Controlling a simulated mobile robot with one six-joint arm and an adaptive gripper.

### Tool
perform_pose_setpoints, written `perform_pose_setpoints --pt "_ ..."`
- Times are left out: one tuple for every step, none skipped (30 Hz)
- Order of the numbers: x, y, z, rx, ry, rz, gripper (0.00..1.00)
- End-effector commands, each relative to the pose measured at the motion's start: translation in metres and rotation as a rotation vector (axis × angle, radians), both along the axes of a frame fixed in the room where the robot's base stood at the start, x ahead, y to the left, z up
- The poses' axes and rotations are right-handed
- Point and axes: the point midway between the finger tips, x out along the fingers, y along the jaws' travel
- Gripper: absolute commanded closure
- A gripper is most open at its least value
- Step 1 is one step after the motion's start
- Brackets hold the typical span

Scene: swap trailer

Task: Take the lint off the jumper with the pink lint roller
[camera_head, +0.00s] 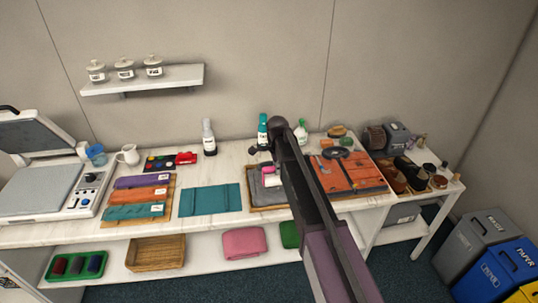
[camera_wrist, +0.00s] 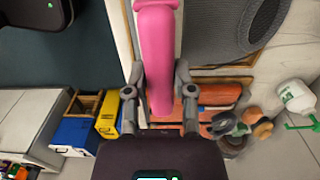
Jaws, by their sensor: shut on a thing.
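The pink lint roller (camera_wrist: 157,30) is in my gripper (camera_wrist: 160,78), its handle clasped between the two fingers in the wrist view. In the head view, a small part of the roller (camera_head: 269,170) shows pink and white left of my arm, over the grey jumper. The jumper (camera_head: 257,194) lies on a wooden board on the table, partly hidden by my arm. Its grey knit also shows in the wrist view (camera_wrist: 240,22) at the upper right. I cannot make out lint, or whether the roller touches the cloth.
A teal folded cloth (camera_head: 210,200) lies left of the jumper. An orange board with tools (camera_head: 358,172) lies to the right. A teal bottle (camera_head: 262,131) and a white spray bottle (camera_head: 301,132) stand behind. Bins (camera_head: 497,270) stand at the lower right.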

Motion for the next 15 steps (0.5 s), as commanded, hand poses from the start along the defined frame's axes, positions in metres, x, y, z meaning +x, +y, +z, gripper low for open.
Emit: perform_pose_setpoints --pt "0.0 0.001 0.004 0.0 0.0 0.0 1.0" --pt "0.001 0.002 0.006 0.0 0.0 -0.001 1.0" --pt "0.001 0.003 0.009 0.0 0.0 -0.002 1.0" --pt "0.001 0.004 0.012 0.0 0.0 -0.003 1.0" --pt "0.002 0.005 0.015 0.0 0.0 -0.004 1.0" --pt "0.002 0.007 0.019 0.0 0.0 -0.005 1.0" --pt "0.002 0.008 0.023 0.0 0.0 -0.006 1.0" --pt "0.003 0.009 0.026 0.0 0.0 -0.008 1.0" --pt "0.003 0.011 0.031 0.0 0.0 -0.01 1.0" --pt "0.004 0.012 0.035 0.0 0.0 -0.012 1.0" --pt "0.004 0.014 0.038 0.0 0.0 -0.014 1.0" --pt "0.005 0.016 0.042 0.0 0.0 -0.016 1.0" --pt "0.005 0.017 0.045 0.0 0.0 -0.018 1.0" --pt "0.005 0.018 0.048 0.0 0.0 -0.019 1.0" --pt "0.006 0.019 0.051 0.0 0.0 -0.021 1.0"
